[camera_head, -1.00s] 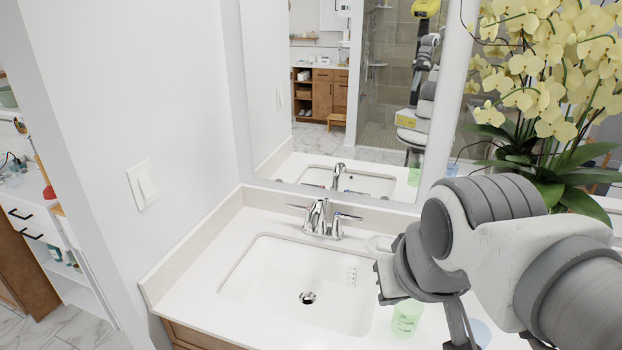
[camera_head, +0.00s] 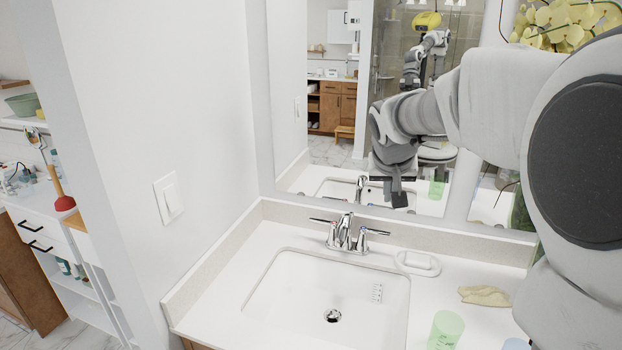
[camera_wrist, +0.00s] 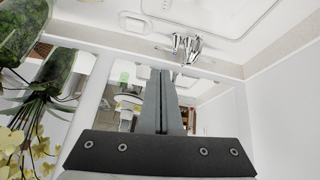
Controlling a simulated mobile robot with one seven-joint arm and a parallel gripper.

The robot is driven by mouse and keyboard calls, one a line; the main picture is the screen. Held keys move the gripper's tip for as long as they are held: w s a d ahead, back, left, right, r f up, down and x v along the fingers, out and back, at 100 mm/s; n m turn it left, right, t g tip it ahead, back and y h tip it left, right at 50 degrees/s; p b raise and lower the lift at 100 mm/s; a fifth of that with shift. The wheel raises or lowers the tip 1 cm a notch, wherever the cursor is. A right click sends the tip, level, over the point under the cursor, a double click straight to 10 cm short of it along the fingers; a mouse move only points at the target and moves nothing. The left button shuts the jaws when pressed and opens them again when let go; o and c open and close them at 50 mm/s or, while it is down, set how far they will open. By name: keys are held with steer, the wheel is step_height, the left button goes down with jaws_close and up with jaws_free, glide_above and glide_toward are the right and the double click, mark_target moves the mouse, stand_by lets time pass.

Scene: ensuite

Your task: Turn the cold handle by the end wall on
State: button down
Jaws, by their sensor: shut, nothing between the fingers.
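The chrome faucet (camera_head: 345,235) stands behind the white sink (camera_head: 330,290), with one lever on each side of the spout. The lever nearer the end wall (camera_head: 205,120) is the left one (camera_head: 323,222); it points out toward that wall. The right lever (camera_head: 376,232) points away from it. Small colour marks on the levers are too small to read surely. My gripper (camera_head: 401,200) is shut and empty, pointing down in front of the mirror, above and right of the faucet. In the wrist view my shut fingers (camera_wrist: 161,72) appear below the faucet (camera_wrist: 185,46), not visibly touching it.
The mirror (camera_head: 300,120) rises behind the counter. A soap dish (camera_head: 418,262), a tan cloth (camera_head: 485,296) and a green cup (camera_head: 446,330) lie right of the sink. Yellow orchids (camera_head: 570,25) stand at the right behind my arm.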

steer(key=w+d+f+m, duration=0.1)
steer(key=w+d+f, duration=0.1)
steer(key=w+f, duration=0.4)
steer(key=w+d+f, duration=0.2)
steer(key=w+f, duration=0.1)
steer(key=w, duration=0.5)
steer(key=m+b, duration=0.1)
glide_toward(375, 232)
steer(key=d+r, duration=0.2)
steer(key=shift+t+h, duration=0.4)
steer(key=shift+p+x, duration=0.9)
steer(key=shift+x, duration=4.2)
steer(key=shift+s+d+f, duration=0.1)
steer(key=shift+s+f, duration=0.05)
steer(key=shift+s, duration=0.05)
steer(key=shift+f+m+b, duration=0.15)
steer(key=shift+m+b, duration=0.15)
steer(key=shift+b, duration=0.1)
